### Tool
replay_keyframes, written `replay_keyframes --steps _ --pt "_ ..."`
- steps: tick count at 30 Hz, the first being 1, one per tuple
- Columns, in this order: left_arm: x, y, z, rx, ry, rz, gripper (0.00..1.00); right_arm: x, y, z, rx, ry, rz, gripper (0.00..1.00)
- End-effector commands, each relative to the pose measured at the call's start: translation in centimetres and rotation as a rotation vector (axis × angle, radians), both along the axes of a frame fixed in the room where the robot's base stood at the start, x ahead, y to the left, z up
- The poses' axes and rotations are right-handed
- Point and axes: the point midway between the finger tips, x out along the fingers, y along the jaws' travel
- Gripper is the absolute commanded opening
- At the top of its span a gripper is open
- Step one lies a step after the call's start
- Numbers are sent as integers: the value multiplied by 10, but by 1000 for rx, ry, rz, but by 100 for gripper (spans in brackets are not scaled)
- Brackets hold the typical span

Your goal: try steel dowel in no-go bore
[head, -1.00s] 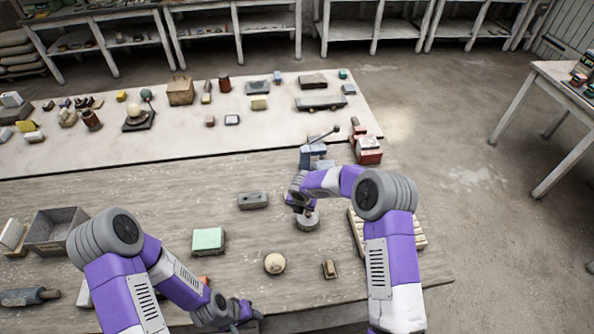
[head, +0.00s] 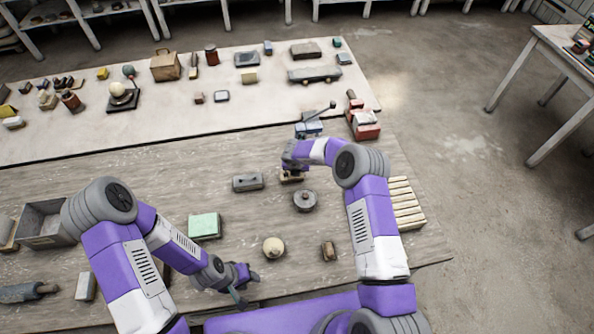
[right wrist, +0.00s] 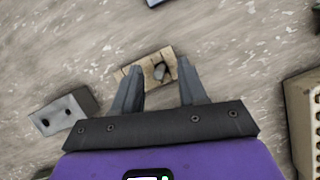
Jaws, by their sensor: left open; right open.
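A small tan wooden block (right wrist: 146,66) lies ahead of my right gripper in the right wrist view, with a short grey dowel (right wrist: 160,72) at it; whether the dowel stands in a hole is unclear. My right gripper (right wrist: 159,66) is open, its fingers apart on either side of the dowel, not touching it. In the head view the right gripper (head: 291,168) is over the wooden block (head: 292,178), partly hiding it. A grey block with two dark bores (right wrist: 63,112) lies to the left; it also shows in the head view (head: 248,182). My left gripper (head: 243,283) is open and empty near the front edge.
A round grey disc with a knob (head: 304,200) lies just in front of the wooden block. A slatted pale rack (head: 407,205) is to the right. A green-topped box (head: 204,226), a pale ball (head: 274,248) and a small brown block (head: 329,250) are nearer me.

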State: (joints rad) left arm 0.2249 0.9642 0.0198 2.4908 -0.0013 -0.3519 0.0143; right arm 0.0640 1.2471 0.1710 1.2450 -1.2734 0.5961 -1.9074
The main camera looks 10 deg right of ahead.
Motion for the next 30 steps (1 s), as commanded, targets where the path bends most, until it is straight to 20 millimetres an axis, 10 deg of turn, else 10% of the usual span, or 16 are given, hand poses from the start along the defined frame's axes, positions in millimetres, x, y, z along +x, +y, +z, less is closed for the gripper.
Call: replay_keyframes --steps 9,17,30 --pt "0 0 0 0 0 0 43 2 0 -4 1 0 0 41" --pt "0 0 0 0 0 0 43 1 0 -4 0 0 0 1" --pt "0 0 -1 0 0 0 43 2 0 4 0 -3 0 0"
